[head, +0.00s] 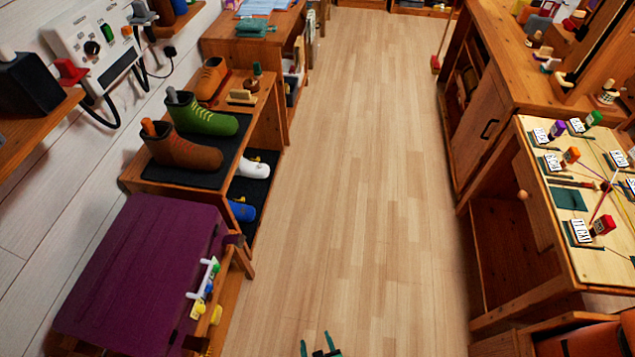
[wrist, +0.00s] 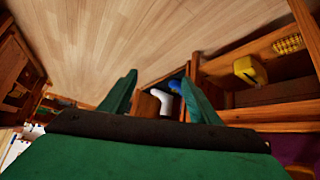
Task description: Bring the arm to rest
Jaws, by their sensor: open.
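My gripper (head: 320,346) shows only by its green fingertips at the bottom edge of the head view, above the wooden floor. In the wrist view my gripper (wrist: 160,95) has its two green fingers spread well apart. Nothing is held between the fingers. A white shoe and a blue shoe on a low shelf show beyond the gap, apart from the fingers. The rest of my arm is out of the head view.
A purple case (head: 140,270) stands at the left, beside a shoe rack (head: 255,120) with several boots. A table (head: 590,255) with labelled cards stands at the right. The wooden floor (head: 350,170) between is clear. A broom (head: 440,45) leans further back.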

